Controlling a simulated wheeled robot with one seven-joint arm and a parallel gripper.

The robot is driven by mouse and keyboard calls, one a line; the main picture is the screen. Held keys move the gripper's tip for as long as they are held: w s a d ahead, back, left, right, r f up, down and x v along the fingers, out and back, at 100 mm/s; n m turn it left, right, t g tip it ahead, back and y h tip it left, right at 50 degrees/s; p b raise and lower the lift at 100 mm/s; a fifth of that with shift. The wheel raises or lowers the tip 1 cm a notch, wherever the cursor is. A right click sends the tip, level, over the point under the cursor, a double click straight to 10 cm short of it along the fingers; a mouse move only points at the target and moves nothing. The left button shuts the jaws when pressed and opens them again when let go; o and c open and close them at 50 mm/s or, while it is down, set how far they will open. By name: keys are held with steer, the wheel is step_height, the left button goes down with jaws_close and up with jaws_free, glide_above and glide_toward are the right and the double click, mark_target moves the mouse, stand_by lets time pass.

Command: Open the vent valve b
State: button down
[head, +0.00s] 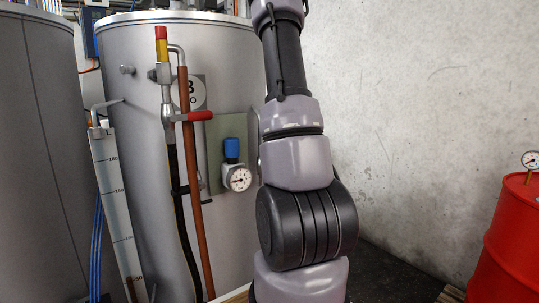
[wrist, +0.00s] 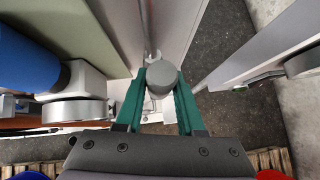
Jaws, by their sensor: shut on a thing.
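My gripper (wrist: 160,82) has two green fingers, one on each side of a grey round knob (wrist: 162,73), and is shut on it. A thin grey rod or pipe (wrist: 146,25) runs beyond the knob in the wrist view. The knob appears to be the handle of vent valve b, but no label on it shows. The grey tank (head: 115,80) with a partly hidden label plate (head: 196,82) stands left of my arm in the head view. My gripper and the knob are hidden behind my arm there.
A blue-capped regulator (head: 231,149) with a gauge (head: 239,179) sits on a green panel; its blue cap (wrist: 24,62) is close left of my gripper. A red-handled valve (head: 199,116) is on the tank front. A red drum (head: 508,245) stands far right.

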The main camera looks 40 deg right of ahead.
steer(key=shift+a+h, duration=0.2)
steer(key=shift+h, duration=0.1)
stand_by(0.4)
steer(key=c, duration=0.5)
jaws_free()
steer(key=shift+r, duration=0.1)
steer(key=v, duration=1)
steer(key=shift+s+a+r, duration=0.1)
steer(key=shift+s+r, duration=0.05)
steer(key=shift+s, duration=0.15)
